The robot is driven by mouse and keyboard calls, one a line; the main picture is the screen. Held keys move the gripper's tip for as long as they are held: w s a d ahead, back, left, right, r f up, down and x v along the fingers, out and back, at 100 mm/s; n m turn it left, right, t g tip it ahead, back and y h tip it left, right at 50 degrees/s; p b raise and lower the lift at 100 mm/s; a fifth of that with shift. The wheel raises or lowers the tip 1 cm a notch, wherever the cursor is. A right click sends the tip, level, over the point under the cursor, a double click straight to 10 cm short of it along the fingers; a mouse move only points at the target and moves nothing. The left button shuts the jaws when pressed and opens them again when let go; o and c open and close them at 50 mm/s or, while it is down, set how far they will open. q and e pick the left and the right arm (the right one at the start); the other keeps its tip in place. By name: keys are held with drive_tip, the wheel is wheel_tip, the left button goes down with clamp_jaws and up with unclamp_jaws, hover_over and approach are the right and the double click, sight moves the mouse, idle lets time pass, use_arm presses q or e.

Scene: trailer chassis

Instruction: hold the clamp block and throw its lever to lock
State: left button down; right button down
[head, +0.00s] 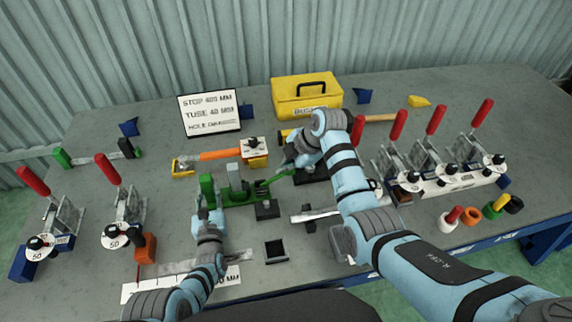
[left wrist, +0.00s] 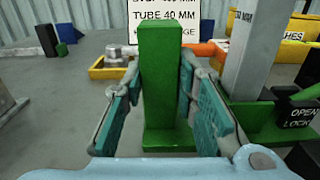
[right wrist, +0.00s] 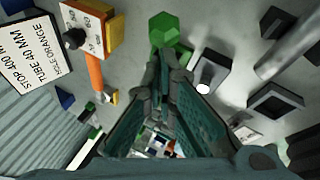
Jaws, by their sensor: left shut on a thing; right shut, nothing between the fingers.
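The green clamp block (head: 238,190) sits on the table near the middle, with a grey upright bar in it. My left gripper (head: 208,203) is shut on its green post, which stands upright between the fingers in the left wrist view (left wrist: 166,80). The green lever (head: 272,183) extends right from the block towards my right gripper (head: 290,163). In the right wrist view my right gripper (right wrist: 168,72) is shut and empty, its tips close beside the lever's green knob (right wrist: 164,28); contact cannot be told. An OPEN/LOCK label (left wrist: 299,113) shows beside the block.
Red-handled toggle clamps stand at left (head: 125,205) and right (head: 435,155). A yellow case (head: 306,97) and a sign (head: 209,115) are behind. An orange-handled tool (head: 220,155) lies behind the block. A black square socket (head: 275,251) is in front. Coloured bushes (head: 471,215) stand at right.

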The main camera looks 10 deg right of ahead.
sight(291, 172)
use_arm(q)
drive_tip(key=shift+f, duration=0.1)
use_arm(e)
drive_tip(key=shift+d+f, duration=1)
drive_tip(key=shift+d, duration=0.2)
drive_tip(key=shift+r, duration=0.15)
